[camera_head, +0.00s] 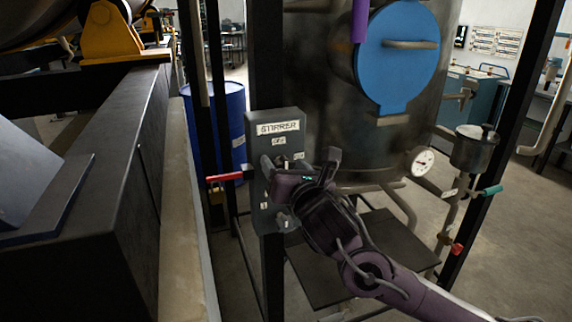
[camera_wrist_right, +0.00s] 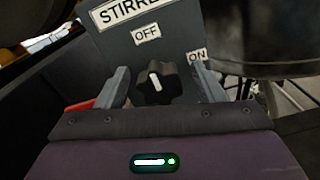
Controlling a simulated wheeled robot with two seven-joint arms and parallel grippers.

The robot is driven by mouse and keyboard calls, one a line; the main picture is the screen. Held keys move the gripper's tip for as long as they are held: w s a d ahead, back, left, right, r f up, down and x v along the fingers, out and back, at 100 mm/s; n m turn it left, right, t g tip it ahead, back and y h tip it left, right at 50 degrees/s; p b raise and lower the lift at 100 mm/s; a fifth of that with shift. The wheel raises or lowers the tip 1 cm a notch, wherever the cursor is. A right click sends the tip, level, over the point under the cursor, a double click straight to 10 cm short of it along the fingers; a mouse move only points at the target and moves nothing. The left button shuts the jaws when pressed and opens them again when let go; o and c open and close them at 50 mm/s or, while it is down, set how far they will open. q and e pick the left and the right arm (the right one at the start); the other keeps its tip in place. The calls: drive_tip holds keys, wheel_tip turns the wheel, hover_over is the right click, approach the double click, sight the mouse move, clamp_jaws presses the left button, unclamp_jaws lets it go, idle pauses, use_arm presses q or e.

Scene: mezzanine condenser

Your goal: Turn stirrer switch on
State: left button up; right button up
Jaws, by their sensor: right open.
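The grey stirrer box (camera_head: 288,120), labelled STIRRER, stands on a dark post left of the tank. In the right wrist view its dark knob (camera_wrist_right: 153,87) has a white pointer line aimed up toward the OFF label (camera_wrist_right: 146,35). The ON label (camera_wrist_right: 197,55) is up and right of the knob. My right gripper (camera_wrist_right: 159,69) is open, with one grey finger on each side of the knob; small gaps show between fingers and knob. In the head view the right gripper (camera_head: 283,168) covers much of the box's lower front. My left gripper is out of view.
A red handle (camera_head: 225,177) sticks out left of the box. A large metal tank (camera_head: 320,85) with a blue hatch (camera_head: 400,60) stands behind and right. A dark beam (camera_head: 110,150) runs along the left. A blue drum (camera_head: 235,110) is behind.

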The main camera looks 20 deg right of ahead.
drive_tip(key=shift+c, duration=0.4)
drive_tip(key=c, duration=0.9)
drive_tip(key=shift+m, duration=0.3)
drive_tip(key=m+b, duration=0.1)
drive_tip(key=m, duration=0.1)
drive_tip(key=shift+f+m, duration=0.1)
drive_tip(key=shift+m, duration=0.3)
drive_tip(key=m, duration=0.3)
drive_tip(key=shift+d+m+b, duration=0.1)
drive_tip(key=shift+m+b, duration=0.2)
drive_tip(key=shift+b, duration=0.1)
drive_tip(key=m, duration=0.5)
drive_tip(key=shift+f, duration=0.1)
drive_tip(key=m, duration=0.5)
drive_tip(key=shift+f+m, duration=0.1)
drive_tip(key=shift+m, duration=0.3)
